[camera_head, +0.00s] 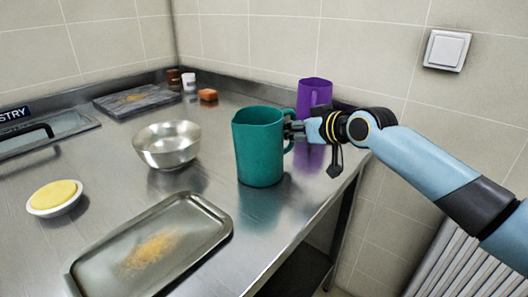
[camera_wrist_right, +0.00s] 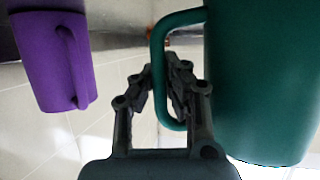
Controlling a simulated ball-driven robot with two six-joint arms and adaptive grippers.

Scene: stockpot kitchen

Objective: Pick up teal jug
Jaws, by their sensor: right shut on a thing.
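The teal jug (camera_head: 259,150) stands upright at the right part of the steel counter in the head view, its handle facing right. My right gripper (camera_head: 296,130) comes in from the right and is shut on the jug's handle. In the right wrist view the teal jug (camera_wrist_right: 262,85) fills the right side, and the gripper fingers (camera_wrist_right: 168,85) close around its handle. I cannot tell clearly whether the jug's base touches the counter. My left gripper is in neither view.
A purple jug (camera_head: 306,98) stands behind the teal jug. A metal bowl (camera_head: 168,146) and a tray (camera_head: 205,218) lie to its left and front. A white dish with a yellow sponge-like disc (camera_head: 55,196) sits far left. The counter's right edge is close by.

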